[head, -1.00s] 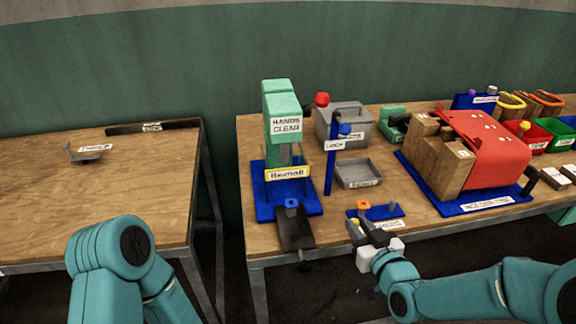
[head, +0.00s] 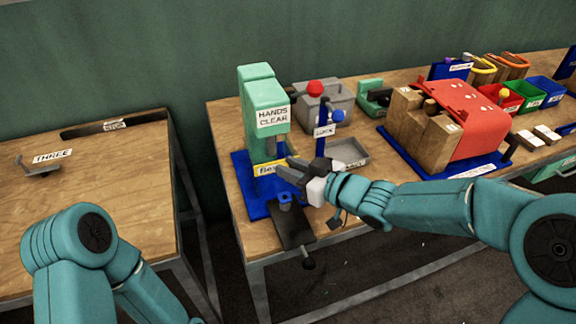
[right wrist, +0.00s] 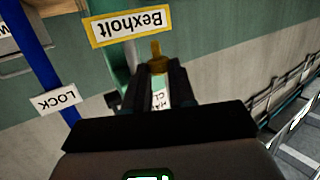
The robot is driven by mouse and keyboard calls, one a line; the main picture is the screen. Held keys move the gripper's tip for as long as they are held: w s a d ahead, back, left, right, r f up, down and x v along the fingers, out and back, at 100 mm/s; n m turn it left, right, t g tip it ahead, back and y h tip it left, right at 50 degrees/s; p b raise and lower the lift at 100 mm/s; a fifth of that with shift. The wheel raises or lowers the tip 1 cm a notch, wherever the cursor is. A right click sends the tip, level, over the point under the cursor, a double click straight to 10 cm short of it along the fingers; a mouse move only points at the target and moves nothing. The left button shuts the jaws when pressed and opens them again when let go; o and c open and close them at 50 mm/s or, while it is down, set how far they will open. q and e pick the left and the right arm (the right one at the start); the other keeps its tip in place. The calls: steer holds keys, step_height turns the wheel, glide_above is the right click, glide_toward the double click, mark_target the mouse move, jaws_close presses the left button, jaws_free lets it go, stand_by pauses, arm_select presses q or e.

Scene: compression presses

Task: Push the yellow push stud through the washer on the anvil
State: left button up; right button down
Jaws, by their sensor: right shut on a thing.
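The yellow push stud (right wrist: 157,58) is between the fingertips of my right gripper (right wrist: 160,85) in the right wrist view, its tip pointing out beyond them. In the head view my right gripper (head: 292,168) is at the front of the green press (head: 258,105), above the blue anvil block (head: 285,198). The stud is apart from the anvil. I cannot clearly make out the washer on the anvil. The yellow Bexholt label (right wrist: 128,25) is close beyond the stud in the wrist view. My left gripper is out of view; only its arm shows.
A blue post with a LOCK label (head: 324,131) and red knob (head: 315,88) stand right of the press. A grey tray (head: 347,152) is behind my right wrist. A red-covered fixture (head: 462,120) is further right. The left table (head: 90,205) is mostly clear.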

steer(key=shift+d, duration=0.15)
step_height(320, 180, down, 6)
steer(key=b, duration=0.5)
steer(key=shift+s, duration=0.1)
steer(key=shift+r, duration=0.1)
steer(key=shift+f+b, duration=1.6)
steer(key=shift+f, duration=0.1)
stand_by(1.2)
steer(key=c, duration=0.9)
jaws_free()
steer(key=shift+o, duration=0.2)
